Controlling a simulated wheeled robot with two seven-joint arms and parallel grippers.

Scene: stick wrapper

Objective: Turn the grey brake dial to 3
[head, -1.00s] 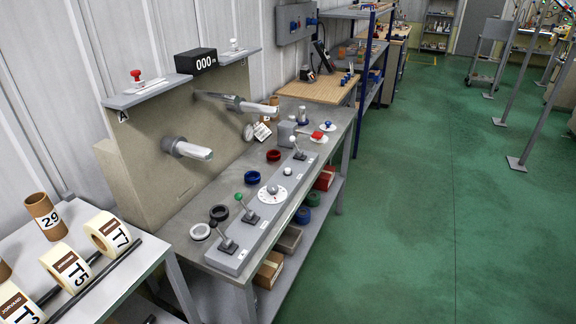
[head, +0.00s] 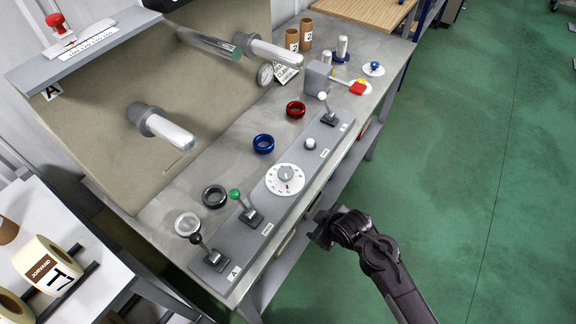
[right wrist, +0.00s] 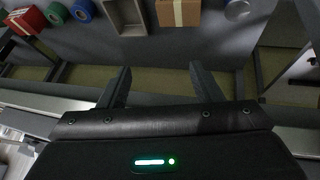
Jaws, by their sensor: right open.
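The grey brake dial (head: 285,173) sits on a round white scale plate with small marks around its rim, on the sloped grey control panel (head: 233,237). Its setting is too small to read. My right gripper (head: 318,229) is in the head view, in front of the bench edge, to the right of and below the dial, and apart from it. In the right wrist view its two fingers (right wrist: 160,85) are spread with nothing between them, facing the lower shelf. My left gripper is out of view.
A green-knobbed lever (head: 236,195) and a black-knobbed lever (head: 197,240) stand left of the dial. A white-knobbed lever (head: 324,99) and white button (head: 310,144) stand to its right. Green floor is open at right.

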